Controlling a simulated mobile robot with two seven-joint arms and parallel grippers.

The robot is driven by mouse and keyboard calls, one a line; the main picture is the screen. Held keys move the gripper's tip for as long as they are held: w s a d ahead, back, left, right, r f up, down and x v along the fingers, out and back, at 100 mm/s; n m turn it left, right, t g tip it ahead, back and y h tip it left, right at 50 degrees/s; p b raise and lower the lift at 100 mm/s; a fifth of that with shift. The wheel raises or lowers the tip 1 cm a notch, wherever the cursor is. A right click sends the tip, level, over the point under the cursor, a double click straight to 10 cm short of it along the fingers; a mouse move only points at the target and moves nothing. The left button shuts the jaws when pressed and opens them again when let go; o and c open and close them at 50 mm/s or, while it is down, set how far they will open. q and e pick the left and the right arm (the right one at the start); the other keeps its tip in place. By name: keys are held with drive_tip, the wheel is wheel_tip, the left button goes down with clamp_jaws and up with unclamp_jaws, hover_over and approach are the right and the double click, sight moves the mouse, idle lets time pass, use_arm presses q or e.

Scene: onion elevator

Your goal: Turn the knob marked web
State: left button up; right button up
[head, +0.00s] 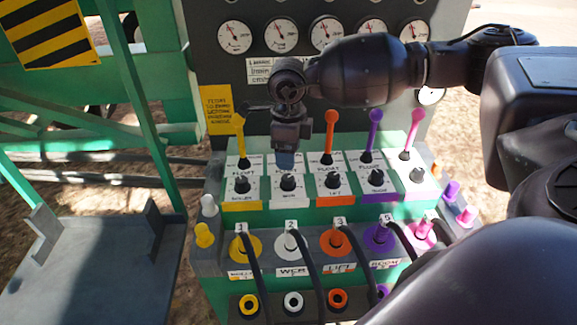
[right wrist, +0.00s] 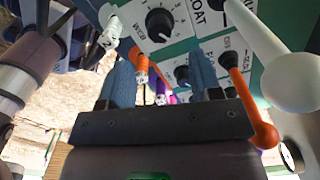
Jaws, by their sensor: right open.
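The web knob (head: 288,182) is a small black dial on a white plate, second from the left in the row of knobs. In the right wrist view a black knob (right wrist: 160,24) with a white pointer line, on a white scale plate, shows beyond and between the fingers. My right gripper (head: 286,160) hangs just above the web knob in the head view. Its blue fingers (right wrist: 163,78) are open with nothing between them, and seem apart from the knob. The white lever (right wrist: 285,78) shows large beside the gripper in the right wrist view. My left gripper is in neither view.
Orange (head: 332,130), purple (head: 373,130) and pink (head: 413,130) levers stand to the right, a yellow lever (head: 239,135) to the left. Black hoses (head: 310,262) run below the knobs. Gauges (head: 280,35) sit on the dark panel behind.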

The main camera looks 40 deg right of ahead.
sight(289, 177)
drive_tip(key=shift+r, duration=1.6)
drive_tip(key=shift+s, duration=0.1)
